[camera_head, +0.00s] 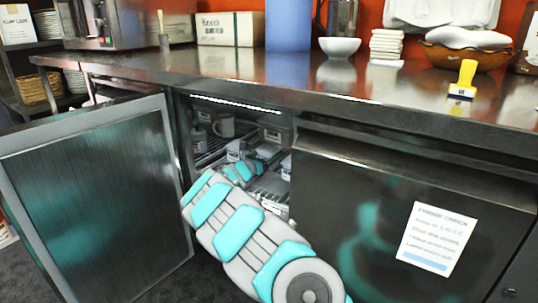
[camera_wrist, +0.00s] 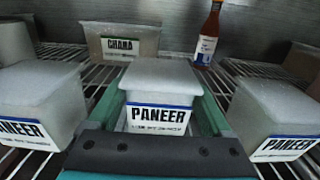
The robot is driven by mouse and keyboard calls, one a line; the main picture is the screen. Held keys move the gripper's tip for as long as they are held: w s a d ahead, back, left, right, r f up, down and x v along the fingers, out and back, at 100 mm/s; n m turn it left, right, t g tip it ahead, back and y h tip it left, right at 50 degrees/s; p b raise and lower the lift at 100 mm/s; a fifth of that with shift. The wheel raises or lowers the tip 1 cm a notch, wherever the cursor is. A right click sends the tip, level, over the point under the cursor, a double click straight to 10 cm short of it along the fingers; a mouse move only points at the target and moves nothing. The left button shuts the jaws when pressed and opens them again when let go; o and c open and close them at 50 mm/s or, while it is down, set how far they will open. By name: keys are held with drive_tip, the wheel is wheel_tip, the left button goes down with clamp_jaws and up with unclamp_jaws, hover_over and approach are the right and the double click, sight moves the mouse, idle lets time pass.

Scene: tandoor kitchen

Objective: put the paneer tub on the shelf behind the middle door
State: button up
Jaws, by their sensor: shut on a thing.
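A white paneer tub (camera_wrist: 160,78) with a frosted lid and a PANEER label stands upright between the fingers of my gripper (camera_wrist: 158,98) in the wrist view. My gripper is shut on its sides. The tub is at the wire shelf (camera_wrist: 235,70); whether its base touches the wires is hidden. In the head view my arm reaches into the open cold compartment, below the counter, and my gripper (camera_head: 243,168) is inside it. The open door (camera_head: 95,190) is swung out to the left.
Other paneer tubs stand close at left (camera_wrist: 38,90) and right (camera_wrist: 275,108). A chana tub (camera_wrist: 120,42) and a sauce bottle (camera_wrist: 208,35) are behind. A closed door (camera_head: 350,215) with a notice (camera_head: 437,238) is right of the opening. The counter (camera_head: 300,85) overhangs it.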

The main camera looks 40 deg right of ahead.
drive_tip(key=shift+f, duration=0.1)
drive_tip(key=o, duration=1.4)
drive_tip(key=shift+o, duration=0.2)
drive_tip(key=shift+a, duration=0.25)
drive_tip(key=v, duration=1.1)
drive_tip(key=shift+s+a+p, duration=0.2)
drive_tip(key=shift+p, duration=0.15)
